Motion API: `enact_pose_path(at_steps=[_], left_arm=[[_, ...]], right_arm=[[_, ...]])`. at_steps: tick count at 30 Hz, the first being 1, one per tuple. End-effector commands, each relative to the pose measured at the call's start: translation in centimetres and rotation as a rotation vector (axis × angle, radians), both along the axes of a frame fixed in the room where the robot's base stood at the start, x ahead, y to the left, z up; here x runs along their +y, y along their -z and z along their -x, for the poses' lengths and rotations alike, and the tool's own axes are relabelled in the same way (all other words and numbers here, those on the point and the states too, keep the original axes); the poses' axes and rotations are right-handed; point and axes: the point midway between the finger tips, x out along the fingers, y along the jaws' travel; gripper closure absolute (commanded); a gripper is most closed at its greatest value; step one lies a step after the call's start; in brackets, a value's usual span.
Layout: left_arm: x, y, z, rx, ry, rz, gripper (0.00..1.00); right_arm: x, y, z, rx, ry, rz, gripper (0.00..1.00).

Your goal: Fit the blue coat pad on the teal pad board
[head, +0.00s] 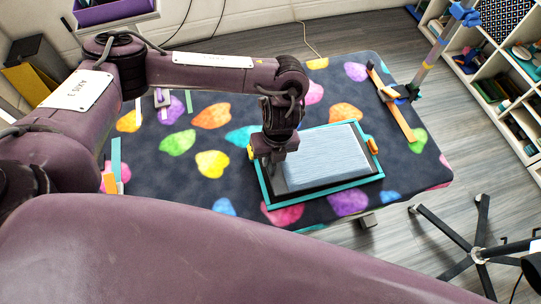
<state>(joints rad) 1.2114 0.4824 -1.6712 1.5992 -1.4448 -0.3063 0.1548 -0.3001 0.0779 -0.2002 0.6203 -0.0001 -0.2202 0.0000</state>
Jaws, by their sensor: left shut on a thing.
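The blue coat pad (325,158) is a light blue-grey rectangle lying over the teal pad board (335,190). The board has a teal rim around a dark inner area, and it lies on the patterned table. A dark strip shows between the pad and the rim at the left and front. An orange tab (373,146) is at the board's right edge. My left gripper (274,162) points down at the pad's left edge and is shut on it. Its fingertips are mostly hidden, and I cannot tell whether the pad lies flat in the board. My right gripper is out of view.
The dark table (185,195) has bright paw-like blotches. A wooden bar with a post (397,108) stands at its right side. Small items lie at the left. Shelves (500,80) and a wheeled chair base (478,250) are at the right. The table's middle left is clear.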

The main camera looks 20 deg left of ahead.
Motion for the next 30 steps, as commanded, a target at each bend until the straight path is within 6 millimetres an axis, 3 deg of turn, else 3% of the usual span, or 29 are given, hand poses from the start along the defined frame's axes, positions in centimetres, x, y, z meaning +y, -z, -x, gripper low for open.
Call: enact_pose_path(at_steps=[30], left_arm=[[0.5,2.9,0.4,-0.054,0.000,0.080,1.00]], right_arm=[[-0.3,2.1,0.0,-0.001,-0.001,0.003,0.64]])
